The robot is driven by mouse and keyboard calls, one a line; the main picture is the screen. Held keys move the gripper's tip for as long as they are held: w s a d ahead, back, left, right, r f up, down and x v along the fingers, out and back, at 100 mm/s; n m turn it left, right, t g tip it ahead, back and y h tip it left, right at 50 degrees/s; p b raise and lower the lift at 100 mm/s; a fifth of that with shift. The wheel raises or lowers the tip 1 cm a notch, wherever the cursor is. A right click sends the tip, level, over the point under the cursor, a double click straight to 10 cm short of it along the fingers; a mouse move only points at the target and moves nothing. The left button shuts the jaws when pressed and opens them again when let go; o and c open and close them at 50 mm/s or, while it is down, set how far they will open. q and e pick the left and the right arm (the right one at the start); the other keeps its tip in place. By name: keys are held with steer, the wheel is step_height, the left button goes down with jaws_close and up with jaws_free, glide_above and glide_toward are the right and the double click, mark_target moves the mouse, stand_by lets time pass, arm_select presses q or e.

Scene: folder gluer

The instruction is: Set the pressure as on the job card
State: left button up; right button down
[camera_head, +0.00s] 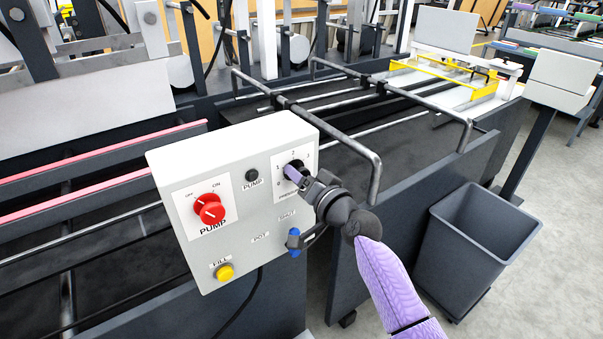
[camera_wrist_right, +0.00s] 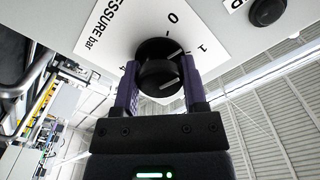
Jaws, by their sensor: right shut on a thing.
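The black pressure knob (camera_head: 292,165) sits on a white dial plate at the upper right of the grey control box (camera_head: 160,165). My right gripper (camera_head: 297,176) reaches it from the right and is shut on it. In the right wrist view, the purple fingers (camera_wrist_right: 160,85) stand on both sides of the knob (camera_wrist_right: 158,72). The dial label (camera_wrist_right: 110,25) reads "PRESSURE bar", with 0 and 1 visible. White marks on the knob slant toward the 1 side; the exact setting is unclear. I cannot make out a job card. My left gripper is out of view.
The box also has a red pump switch (camera_head: 209,208), a yellow fill button (camera_head: 225,272) and a blue control (camera_head: 294,242) close to my right gripper. Metal rails (camera_head: 375,165) stand behind. A grey bin (camera_head: 475,235) stands on the floor at right.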

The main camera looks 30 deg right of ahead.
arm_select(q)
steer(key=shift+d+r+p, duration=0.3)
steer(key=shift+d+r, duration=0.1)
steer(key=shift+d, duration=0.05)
arm_select(e)
steer(key=shift+m, duration=1.8)
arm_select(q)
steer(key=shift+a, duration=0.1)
arm_select(e)
steer(key=shift+c, duration=0.9)
jaws_free()
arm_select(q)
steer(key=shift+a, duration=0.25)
arm_select(e)
steer(key=shift+o, duration=0.3)
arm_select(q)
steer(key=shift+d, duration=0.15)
arm_select(e)
steer(key=shift+s, duration=0.15)
